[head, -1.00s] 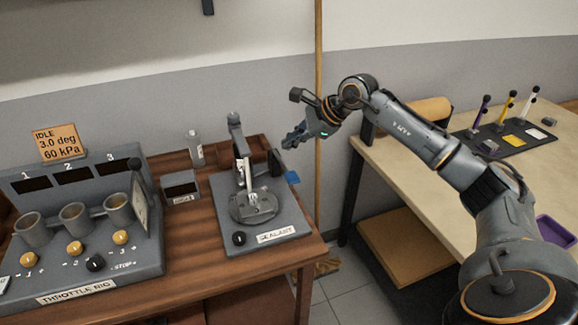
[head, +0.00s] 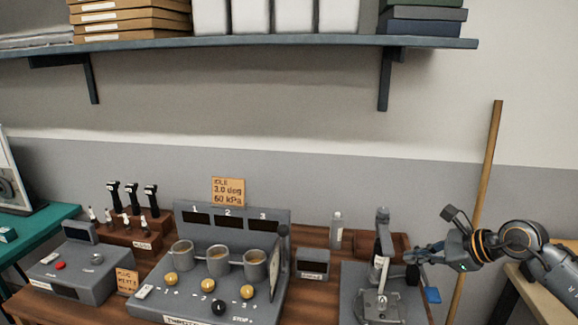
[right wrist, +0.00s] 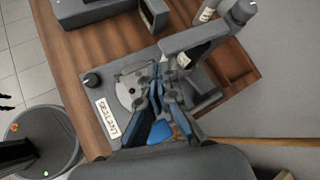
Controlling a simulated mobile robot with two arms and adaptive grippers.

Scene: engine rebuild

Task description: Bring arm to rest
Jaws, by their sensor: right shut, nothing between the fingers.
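My right gripper (head: 413,257) reaches in from the right edge in the head view. Its fingers are shut and empty, pointing left beside the upright post of the grey sealant station (head: 352,297). In the right wrist view the closed fingertips (right wrist: 153,88) appear in front of the station's round plate (right wrist: 128,92); I cannot tell whether they touch anything. The sealant label (right wrist: 108,117) shows there too. A blue piece (head: 432,295) hangs by the station's right side.
The throttle rig (head: 185,300) with three cups stands left of the station. A small grey box (head: 313,264) and a pale bottle (head: 336,231) stand between them. A wooden pole (head: 478,200) rises behind my right arm. A loaded shelf (head: 270,42) runs above.

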